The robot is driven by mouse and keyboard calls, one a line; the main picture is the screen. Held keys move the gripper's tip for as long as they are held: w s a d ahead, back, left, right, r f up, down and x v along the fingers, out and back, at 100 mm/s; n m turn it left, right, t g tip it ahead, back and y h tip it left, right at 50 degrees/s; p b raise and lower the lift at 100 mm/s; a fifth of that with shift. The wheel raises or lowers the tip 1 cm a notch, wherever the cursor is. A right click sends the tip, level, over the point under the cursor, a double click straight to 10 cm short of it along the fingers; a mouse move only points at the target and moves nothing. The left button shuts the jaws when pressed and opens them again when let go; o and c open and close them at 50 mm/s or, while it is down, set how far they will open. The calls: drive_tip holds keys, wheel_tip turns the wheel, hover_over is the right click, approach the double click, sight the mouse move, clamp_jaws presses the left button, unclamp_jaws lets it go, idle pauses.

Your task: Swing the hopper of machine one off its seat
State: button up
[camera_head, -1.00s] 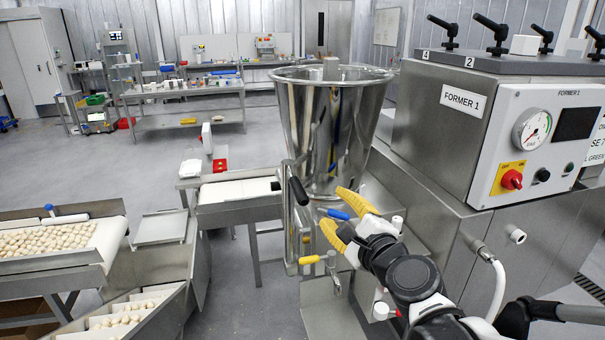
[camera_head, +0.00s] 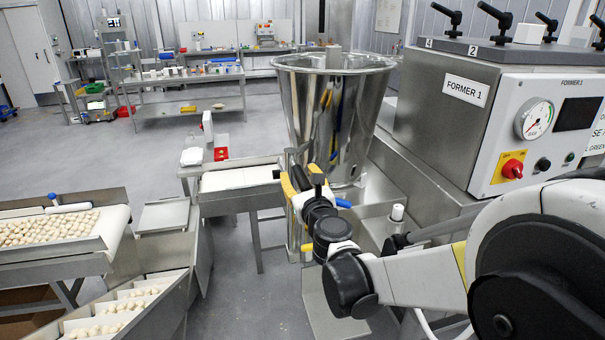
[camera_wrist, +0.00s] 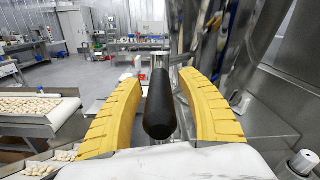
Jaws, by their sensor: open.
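The hopper (camera_head: 340,120) is a shiny steel cone standing upright at the left of the machine marked FORMER 1 (camera_head: 440,135). My gripper (camera_head: 302,178) is at the hopper's lower left side, its yellow fingers apart. In the wrist view, a black handle (camera_wrist: 159,110) on a steel bar lies between the two open fingers (camera_wrist: 160,77). A gap shows on both sides, so the fingers do not close on it. The hopper's steel wall also fills the upper right there (camera_wrist: 210,60). My gripper and arm hide much of the handle and the hopper's lower mounting in the head view.
A short conveyor (camera_head: 235,180) stands left of the hopper. Open floor lies behind.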

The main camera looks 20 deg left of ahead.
drive_tip(key=shift+x, duration=0.85)
clamp_jaws()
